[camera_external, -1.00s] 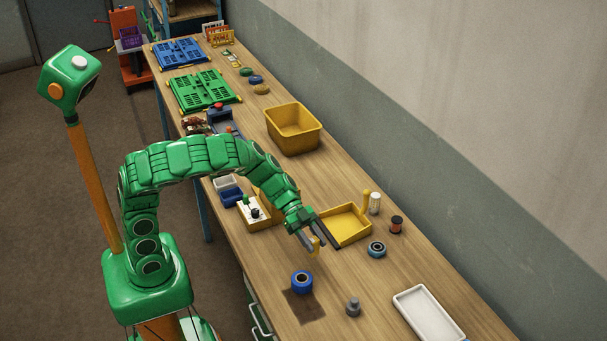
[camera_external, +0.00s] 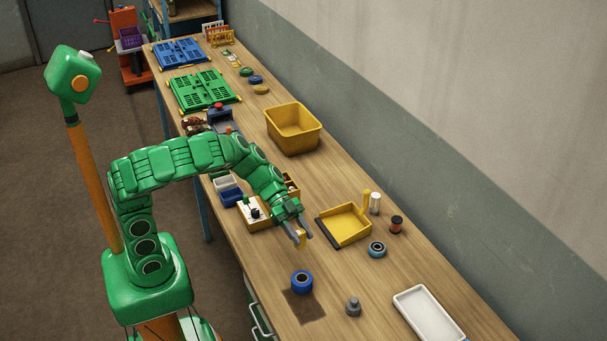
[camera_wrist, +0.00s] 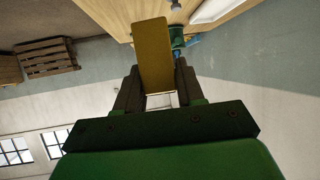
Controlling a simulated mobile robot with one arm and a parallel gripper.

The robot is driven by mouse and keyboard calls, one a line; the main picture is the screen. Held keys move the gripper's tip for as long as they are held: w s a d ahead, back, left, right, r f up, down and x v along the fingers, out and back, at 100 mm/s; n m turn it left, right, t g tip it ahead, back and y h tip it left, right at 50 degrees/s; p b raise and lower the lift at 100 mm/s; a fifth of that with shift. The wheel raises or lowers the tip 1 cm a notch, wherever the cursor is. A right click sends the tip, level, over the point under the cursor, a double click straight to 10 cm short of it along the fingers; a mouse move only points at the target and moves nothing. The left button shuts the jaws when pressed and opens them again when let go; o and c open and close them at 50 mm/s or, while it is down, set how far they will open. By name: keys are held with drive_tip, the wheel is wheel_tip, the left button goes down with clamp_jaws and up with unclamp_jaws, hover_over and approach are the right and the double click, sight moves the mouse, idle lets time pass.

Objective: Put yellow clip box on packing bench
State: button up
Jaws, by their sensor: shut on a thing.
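The yellow clip box (camera_external: 300,239) is a small yellow block between the fingers of my gripper (camera_external: 303,236). In the wrist view the box (camera_wrist: 153,55) is a long yellow-brown slab standing out between the two dark fingers of my gripper (camera_wrist: 158,92). My gripper is shut on it. In the external view the box appears to be held above the packing bench (camera_external: 370,290), a long wooden top; the exact height is hard to tell.
A yellow dustpan (camera_external: 345,226) lies right of my gripper. A blue tape roll (camera_external: 301,282) and a grey weight-like piece (camera_external: 353,307) stand nearer the front, with a white tray (camera_external: 428,313) at right. A yellow bin (camera_external: 293,130) stands farther back. Bare wood lies between the dustpan and the tape roll.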

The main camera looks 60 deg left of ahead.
sight(300, 232)
wheel_tip(300, 232, up, 3)
drive_tip(key=shift+r, duration=0.15)
drive_tip(key=shift+w+a+r, duration=0.2)
drive_tip(key=shift+w+a, duration=0.05)
drive_tip(key=shift+a, duration=0.35)
drive_tip(key=w+a+n+t+y, duration=0.2)
drive_tip(key=a+n+t+y, duration=0.4)
drive_tip(key=a, duration=2.5)
drive_tip(key=s+a+n+t+y, duration=0.25)
drive_tip(key=s+a+n, duration=0.25)
drive_tip(key=s+a, duration=0.7)
drive_tip(key=s+a+n+t+y, duration=0.1)
drive_tip(key=s+a+n+y, duration=0.55)
drive_tip(key=a, duration=0.95)
drive_tip(key=shift+w+a+f+m+h, duration=0.4)
drive_tip(key=shift+w+a+f, duration=1.1)
drive_tip(key=shift+f, duration=1)
drive_tip(key=shift+w+a+f+m+h, duration=0.15)
drive_tip(key=shift+w+a+f+h, duration=0.65)
drive_tip(key=shift+a+f, duration=1.45)
drive_tip(key=shift+w+a+f+m+h, duration=0.25)
drive_tip(key=shift+w+a+f, duration=1.2)
drive_tip(key=shift+f, duration=2.9)
